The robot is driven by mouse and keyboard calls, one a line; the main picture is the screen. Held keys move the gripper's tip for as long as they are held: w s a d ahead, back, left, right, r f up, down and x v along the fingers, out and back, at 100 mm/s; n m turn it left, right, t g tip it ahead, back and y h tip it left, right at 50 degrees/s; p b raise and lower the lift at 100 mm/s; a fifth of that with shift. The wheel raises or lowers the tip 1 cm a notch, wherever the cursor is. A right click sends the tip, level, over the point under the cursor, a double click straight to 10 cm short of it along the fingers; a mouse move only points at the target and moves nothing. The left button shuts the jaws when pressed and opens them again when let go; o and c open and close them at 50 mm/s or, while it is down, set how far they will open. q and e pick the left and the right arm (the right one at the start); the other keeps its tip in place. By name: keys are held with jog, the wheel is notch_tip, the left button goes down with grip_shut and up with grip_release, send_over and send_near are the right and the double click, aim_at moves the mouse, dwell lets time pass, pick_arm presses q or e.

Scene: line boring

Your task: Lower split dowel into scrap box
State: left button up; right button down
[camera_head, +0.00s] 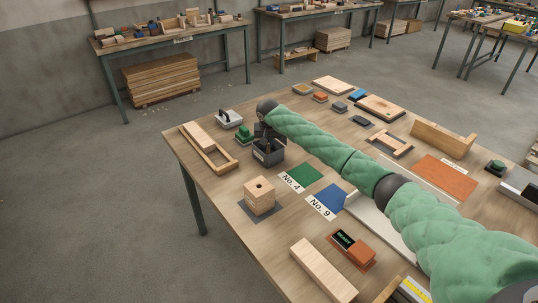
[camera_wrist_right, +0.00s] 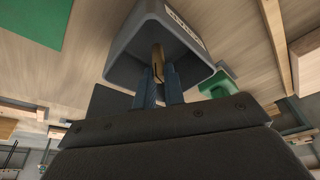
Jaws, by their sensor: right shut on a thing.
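The scrap box (camera_head: 269,158) is a dark grey open box near the left part of the table. It also shows in the right wrist view (camera_wrist_right: 125,62), with a pale label on one wall. My right gripper (camera_wrist_right: 158,74) points into the box mouth, its two blue-grey fingers shut on the split dowel (camera_wrist_right: 158,56). The dowel is a short tan-brown piece whose end shows inside the box outline; I cannot tell if it touches the bottom. In the head view the right gripper (camera_head: 264,137) is dark, above the box, and the dowel is hidden. My left gripper is not in view.
A green block (camera_head: 244,134) stands close behind the box, beside a wooden frame (camera_head: 208,152). A white tray (camera_head: 229,119) is farther back. A green mat (camera_head: 300,176) and a drilled wooden block (camera_head: 259,194) lie nearer. My right arm crosses the table.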

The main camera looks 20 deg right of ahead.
jog(key=shift+f, duration=1.05)
dwell(0.7)
jog(key=c, duration=1.4)
grip_release()
